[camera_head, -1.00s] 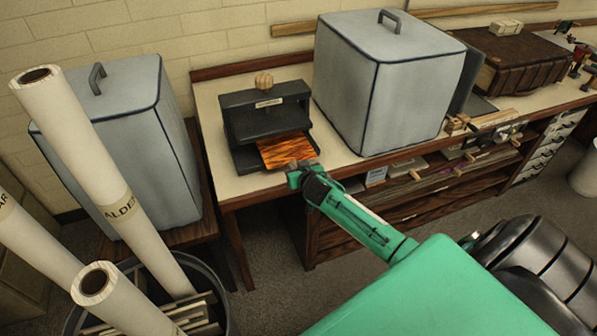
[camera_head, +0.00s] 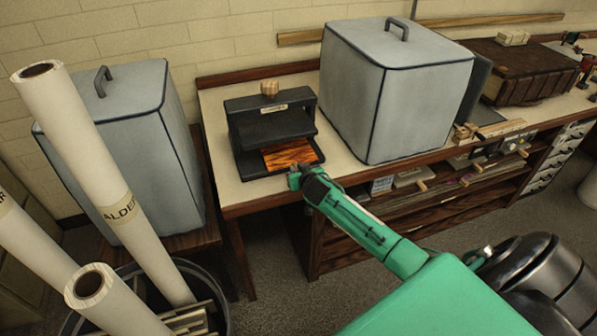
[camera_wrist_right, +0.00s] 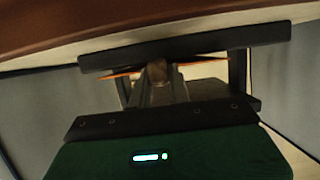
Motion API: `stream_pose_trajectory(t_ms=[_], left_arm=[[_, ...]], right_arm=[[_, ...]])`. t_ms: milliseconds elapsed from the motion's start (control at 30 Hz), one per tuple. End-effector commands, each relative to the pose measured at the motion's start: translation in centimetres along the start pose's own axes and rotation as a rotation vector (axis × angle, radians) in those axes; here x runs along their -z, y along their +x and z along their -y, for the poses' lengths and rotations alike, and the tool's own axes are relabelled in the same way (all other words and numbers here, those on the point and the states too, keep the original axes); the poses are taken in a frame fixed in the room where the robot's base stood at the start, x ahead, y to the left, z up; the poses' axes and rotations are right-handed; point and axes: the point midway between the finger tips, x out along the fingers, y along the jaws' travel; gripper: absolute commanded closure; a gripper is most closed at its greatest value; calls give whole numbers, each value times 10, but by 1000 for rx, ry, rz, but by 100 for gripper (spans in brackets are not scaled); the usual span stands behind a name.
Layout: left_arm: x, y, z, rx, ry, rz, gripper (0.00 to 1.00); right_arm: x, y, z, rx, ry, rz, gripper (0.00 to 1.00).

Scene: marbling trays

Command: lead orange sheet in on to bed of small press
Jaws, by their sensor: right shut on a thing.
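The small black press (camera_head: 268,104) stands on the bench with a wooden knob on top. The orange, dark-streaked sheet (camera_head: 286,154) lies over the press bed (camera_head: 248,164), its back part under the upper block. The fingers of my right gripper (camera_head: 297,177) are shut on the sheet's front edge, at the front of the bed. In the right wrist view, thin orange edges of the sheet (camera_wrist_right: 205,59) show on either side of the fingers (camera_wrist_right: 158,75), by the dark bed plate (camera_wrist_right: 190,42). My left gripper is out of view.
A large grey covered box (camera_head: 388,100) stands close right of the press. Another covered box (camera_head: 140,150) is at the left. Tall paper rolls (camera_head: 95,165) rise from a bin in front. Shelves (camera_head: 400,215) are under the bench top (camera_head: 225,190).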

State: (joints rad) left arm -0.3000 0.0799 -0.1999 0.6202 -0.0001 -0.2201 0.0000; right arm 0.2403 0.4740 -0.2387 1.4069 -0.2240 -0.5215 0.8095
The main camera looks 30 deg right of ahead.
Motion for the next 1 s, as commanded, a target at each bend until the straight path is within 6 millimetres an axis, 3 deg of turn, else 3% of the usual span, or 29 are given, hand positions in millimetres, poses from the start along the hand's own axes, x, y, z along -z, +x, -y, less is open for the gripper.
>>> stream_pose_trajectory(t_ms=[967, 1000], left_arm=[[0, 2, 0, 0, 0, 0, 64], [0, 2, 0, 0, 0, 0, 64]], right_arm=[[-5, 3, 0, 0, 1, 0, 100], [-5, 3, 0, 0, 1, 0, 77]])
